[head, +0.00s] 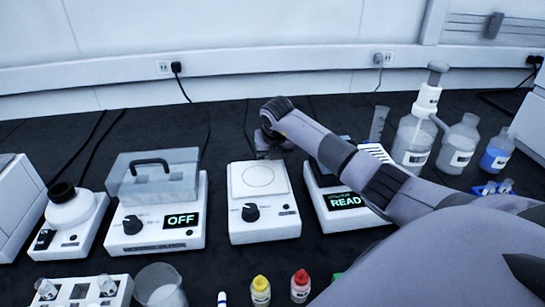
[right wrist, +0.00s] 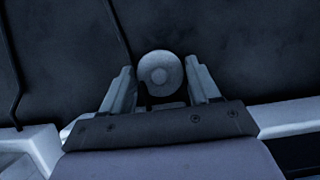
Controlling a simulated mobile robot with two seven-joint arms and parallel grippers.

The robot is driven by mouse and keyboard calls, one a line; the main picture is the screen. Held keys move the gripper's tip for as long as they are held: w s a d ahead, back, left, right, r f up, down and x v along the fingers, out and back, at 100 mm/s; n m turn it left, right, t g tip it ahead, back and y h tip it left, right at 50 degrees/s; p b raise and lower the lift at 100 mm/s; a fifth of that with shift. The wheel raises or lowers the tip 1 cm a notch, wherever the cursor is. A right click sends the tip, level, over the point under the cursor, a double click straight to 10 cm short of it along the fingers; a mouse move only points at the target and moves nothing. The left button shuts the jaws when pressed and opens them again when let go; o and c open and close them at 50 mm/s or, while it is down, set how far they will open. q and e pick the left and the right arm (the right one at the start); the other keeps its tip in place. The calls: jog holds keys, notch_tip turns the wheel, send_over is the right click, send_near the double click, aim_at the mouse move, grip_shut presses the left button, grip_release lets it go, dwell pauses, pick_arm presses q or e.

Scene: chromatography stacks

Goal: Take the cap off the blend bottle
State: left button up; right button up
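My right gripper (right wrist: 162,80) reaches down behind the white stirrer plate (head: 262,213). It also shows small in the head view (head: 272,152). In the right wrist view a round grey top with a raised centre (right wrist: 160,74), like a cap seen from above, lies between its spread fingers. The fingers are close to its sides, but I cannot tell whether they touch it. In the head view my arm and hand hide whatever stands there. No blend bottle label is readable. My left gripper is not in view.
A lidded device reading OFF (head: 155,215) and one reading READ (head: 345,201) flank the stirrer plate. Bottles with a dispenser (head: 415,142) stand at the back right. Yellow-capped (head: 260,290) and red-capped (head: 300,287) bottles and a beaker (head: 160,287) are in front. Cords cross the dark bench.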

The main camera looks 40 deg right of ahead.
jog(key=shift+o, duration=0.8)
jog(key=shift+r, duration=0.25)
jog(key=p+v, duration=0.1)
jog(key=v, duration=1)
jog(key=shift+s+a+r, duration=0.1)
jog(key=shift+r, duration=0.3)
